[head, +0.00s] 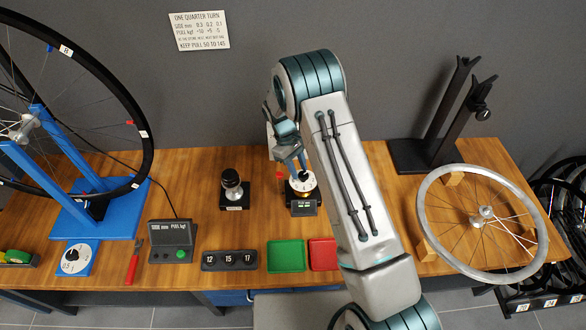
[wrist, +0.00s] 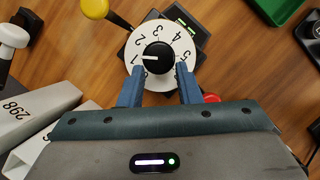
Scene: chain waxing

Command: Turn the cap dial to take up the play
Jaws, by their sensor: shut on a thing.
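The cap dial is a white numbered disc (wrist: 146,36) with a black centre knob (wrist: 159,57). A white line on the knob points left, towards the 1. In the head view the dial (head: 303,183) sits on a small dark unit (head: 305,208) with a green-lit display. My gripper (wrist: 158,84) has its two blue fingers on either side of the dial's lower part, shut on it. In the head view my gripper (head: 293,160) reaches down to the dial from behind, and my arm hides the area to its right.
A yellow ball lever (wrist: 95,8) and a red knob (wrist: 211,98) stand close to the dial. A dark post (head: 232,187) stands to its left, and green (head: 287,256) and red (head: 323,254) trays lie in front. A spoked rim (head: 433,245) lies at the right.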

